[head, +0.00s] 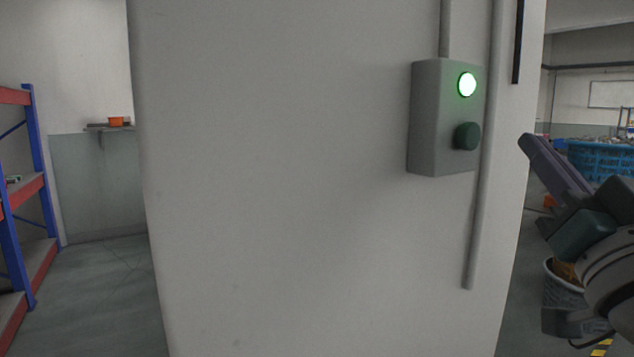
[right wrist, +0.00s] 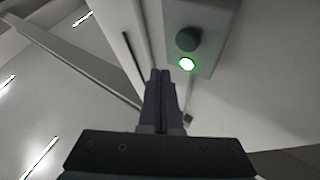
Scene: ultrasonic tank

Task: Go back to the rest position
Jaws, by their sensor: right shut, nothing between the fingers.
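My right gripper (head: 530,145) is at the right side of the head view, shut and empty. It is to the right of a grey control box (head: 430,120) on a pale pillar, with a visible gap in that view. The box has a lit white-green lamp (head: 467,84) above a dark green button (head: 467,136). In the right wrist view the shut fingers (right wrist: 160,75) point toward the box (right wrist: 215,35), with the lamp (right wrist: 187,64) and button (right wrist: 188,39) just right of the fingertips. My left gripper is not in view.
The broad pale pillar (head: 290,180) fills the middle, with a conduit (head: 483,190) beside the box. A blue and red shelf rack (head: 35,160) stands at the left. A blue basket (head: 600,160) and a grey bin (head: 562,290) are behind my right arm. Floor (head: 110,290) shows clear at left.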

